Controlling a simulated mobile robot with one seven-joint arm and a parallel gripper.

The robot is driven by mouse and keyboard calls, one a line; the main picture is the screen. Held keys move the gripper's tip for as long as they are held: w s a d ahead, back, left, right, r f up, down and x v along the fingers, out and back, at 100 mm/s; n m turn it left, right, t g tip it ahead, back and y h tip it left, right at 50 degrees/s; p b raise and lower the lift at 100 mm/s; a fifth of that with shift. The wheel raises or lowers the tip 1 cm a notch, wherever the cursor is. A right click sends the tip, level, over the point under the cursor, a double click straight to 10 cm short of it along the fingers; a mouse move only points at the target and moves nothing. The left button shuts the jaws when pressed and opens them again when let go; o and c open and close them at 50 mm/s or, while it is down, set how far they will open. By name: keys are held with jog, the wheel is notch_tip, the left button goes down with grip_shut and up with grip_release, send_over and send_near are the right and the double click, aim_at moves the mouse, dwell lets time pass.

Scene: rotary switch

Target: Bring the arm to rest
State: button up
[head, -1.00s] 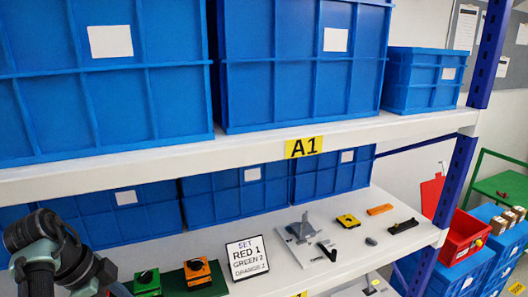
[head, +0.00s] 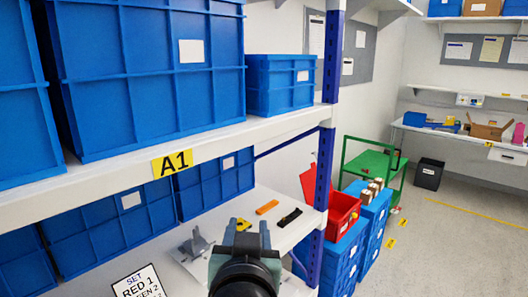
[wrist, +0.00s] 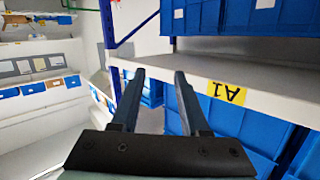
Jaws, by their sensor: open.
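My gripper (wrist: 159,76) shows in the wrist view with its two dark fingers apart and nothing between them. In the head view my arm (head: 245,272) rises from the bottom middle, in front of the lower shelf. Its end hides part of that shelf, and the fingers are hard to make out there. The rotary switches are not in view.
The upper shelf edge with the yellow A1 label (head: 172,163) runs above my arm. A blue post (head: 325,170) stands to its right. Small items, including an orange block (head: 267,207) and a black one (head: 289,217), lie on the lower shelf. Open floor (head: 450,240) is at the right.

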jog(key=s+d+r+t, duration=0.1)
jog(key=s+r+t, duration=0.2)
jog(key=r, duration=0.6)
jog(key=s+d+r+t, duration=0.1)
jog(key=s+r+t, duration=0.3)
jog(key=r, duration=0.5)
jog(key=s+d+r+t, duration=0.1)
jog(key=s+r+t, duration=0.3)
jog(key=s+r, duration=0.3)
notch_tip(320, 180, up, 2)
jog(key=shift+d+r+n+h, duration=0.1)
jog(key=shift+d+n+h, duration=0.2)
jog(key=shift+h, duration=0.1)
